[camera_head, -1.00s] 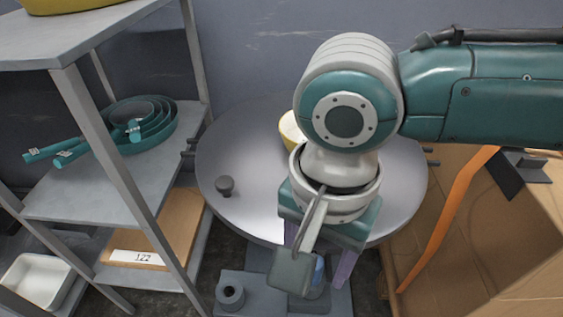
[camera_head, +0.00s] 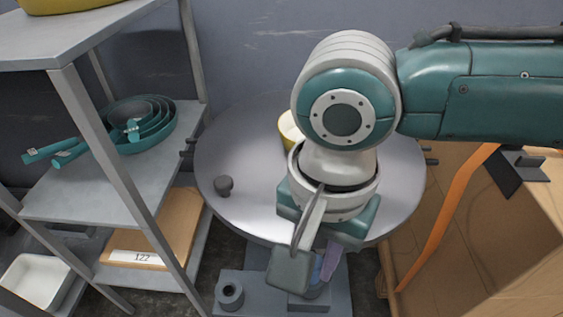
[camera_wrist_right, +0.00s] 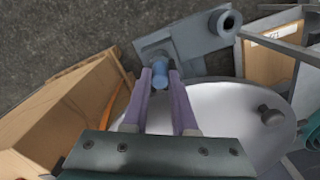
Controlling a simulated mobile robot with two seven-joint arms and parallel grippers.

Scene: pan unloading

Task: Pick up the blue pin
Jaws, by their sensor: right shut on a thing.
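The blue pin (camera_wrist_right: 160,77) is a short blue cylinder, seen in the right wrist view between the fingertips of my right gripper (camera_wrist_right: 161,73). The purple fingers are shut on it from both sides. The pin stands at the grey base piece (camera_wrist_right: 190,45); I cannot tell whether it is still seated there. In the head view my right gripper (camera_head: 324,272) points down over the front edge of the round table, and its wrist parts mostly hide the pin. My left gripper is not in view.
The round grey table (camera_head: 240,150) holds a dark knob (camera_head: 224,186) and a partly hidden yellow item (camera_head: 290,130). A grey shelf (camera_head: 100,190) with teal pans (camera_head: 140,125) stands left. A cardboard box (camera_head: 500,240) is at right. A dark ring (camera_head: 230,292) sits on the base piece.

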